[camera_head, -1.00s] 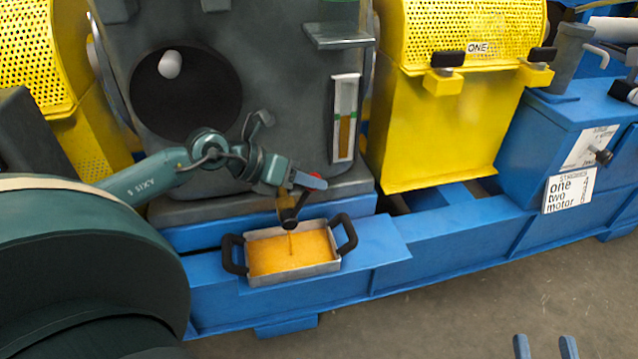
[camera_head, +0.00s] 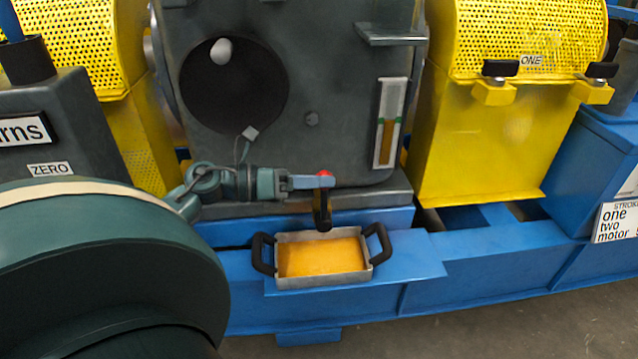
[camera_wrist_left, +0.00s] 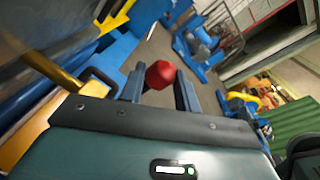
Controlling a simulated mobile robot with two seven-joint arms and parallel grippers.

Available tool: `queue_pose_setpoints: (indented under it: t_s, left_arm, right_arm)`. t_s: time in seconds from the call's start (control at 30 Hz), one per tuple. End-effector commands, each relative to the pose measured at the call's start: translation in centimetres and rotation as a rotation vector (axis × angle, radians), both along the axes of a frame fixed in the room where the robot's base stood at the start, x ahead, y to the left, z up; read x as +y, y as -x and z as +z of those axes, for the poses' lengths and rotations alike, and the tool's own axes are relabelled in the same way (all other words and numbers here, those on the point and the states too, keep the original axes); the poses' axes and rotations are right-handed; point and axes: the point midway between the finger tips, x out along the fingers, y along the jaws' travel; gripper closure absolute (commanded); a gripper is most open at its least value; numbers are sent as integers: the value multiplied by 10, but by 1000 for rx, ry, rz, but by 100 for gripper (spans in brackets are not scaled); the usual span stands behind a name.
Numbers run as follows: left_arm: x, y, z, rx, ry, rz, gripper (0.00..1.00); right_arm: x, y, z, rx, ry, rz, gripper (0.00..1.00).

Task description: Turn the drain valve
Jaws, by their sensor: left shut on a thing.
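The drain valve shows as a dark spout (camera_head: 322,212) low on the grey gear case, above the tray. Its red knob (camera_head: 325,174) also shows in the left wrist view (camera_wrist_left: 160,74), between two blue-grey fingers. My left gripper (camera_head: 312,182) is shut on this red knob, its fingers about level and pointing right. The fingers and knob hide most of the valve body. A metal tray (camera_head: 322,282) with two black handles sits under the spout and holds amber oil (camera_head: 320,257). No stream of oil shows between spout and tray. My right gripper is out of view.
The grey case (camera_head: 330,60) has a round dark opening and a sight gauge (camera_head: 388,125) with amber fluid. A yellow guard (camera_head: 475,150) stands to the right. The blue base (camera_head: 425,265) runs along the front, with open floor before it.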

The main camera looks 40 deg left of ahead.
Motion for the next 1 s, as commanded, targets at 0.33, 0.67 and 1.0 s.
queue_pose_setpoints:
  t_s: [0.33,0.67,1.0]
  left_arm:
    - [1,0,0,1,6,1,100]
    - [0,0,0,1,4,1,46]
    - [8,10,2,3,5,3,46]
  right_arm:
    - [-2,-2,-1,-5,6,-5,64]
    - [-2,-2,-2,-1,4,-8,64]
    - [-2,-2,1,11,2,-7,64]
